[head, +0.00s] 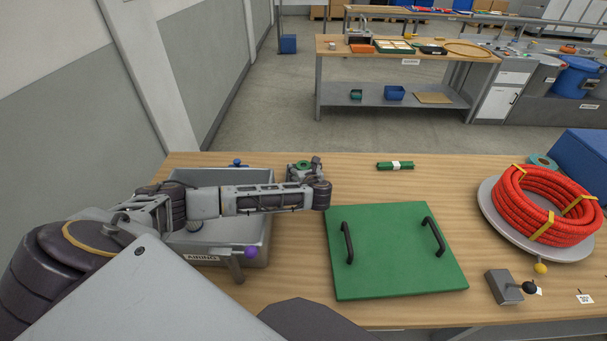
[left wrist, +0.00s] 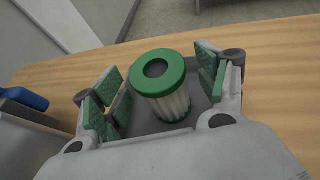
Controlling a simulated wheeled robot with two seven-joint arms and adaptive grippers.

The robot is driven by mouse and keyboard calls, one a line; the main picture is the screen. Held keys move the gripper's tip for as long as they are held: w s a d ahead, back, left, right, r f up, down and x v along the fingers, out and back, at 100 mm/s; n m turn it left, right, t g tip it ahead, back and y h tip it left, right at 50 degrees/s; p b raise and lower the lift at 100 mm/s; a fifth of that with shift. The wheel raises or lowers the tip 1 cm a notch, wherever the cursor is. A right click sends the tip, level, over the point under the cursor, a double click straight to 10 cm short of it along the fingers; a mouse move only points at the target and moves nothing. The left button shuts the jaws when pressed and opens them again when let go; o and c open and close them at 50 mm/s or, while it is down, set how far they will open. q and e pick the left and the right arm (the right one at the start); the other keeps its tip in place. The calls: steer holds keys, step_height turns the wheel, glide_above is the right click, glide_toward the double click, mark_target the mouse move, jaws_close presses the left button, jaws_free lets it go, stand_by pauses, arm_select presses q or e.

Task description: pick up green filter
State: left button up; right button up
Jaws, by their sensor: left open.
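The green filter (left wrist: 172,104) stands upright on the wooden table, with a green ring cap that has a dark hole and a pale pleated body. In the head view only a bit of its green top (head: 303,164) shows, at the far end of my left arm. My left gripper (left wrist: 160,80) is open, with its green-padded fingers on either side of the filter. A gap shows between the pads and the cap. In the head view the left gripper (head: 306,171) partly hides the filter. My right gripper is not in view.
A grey metal bin (head: 264,222) sits under my left arm. A green panel with two black handles (head: 395,265) lies right of it. A green roll (head: 382,166) lies behind. A red hose coil (head: 520,215) rests on a grey disc at right.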

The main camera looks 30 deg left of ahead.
arm_select(q)
steer(key=c, duration=1.1)
steer(key=shift+r, duration=0.65)
step_height(320, 180, up, 9)
steer(key=shift+f, duration=0.15)
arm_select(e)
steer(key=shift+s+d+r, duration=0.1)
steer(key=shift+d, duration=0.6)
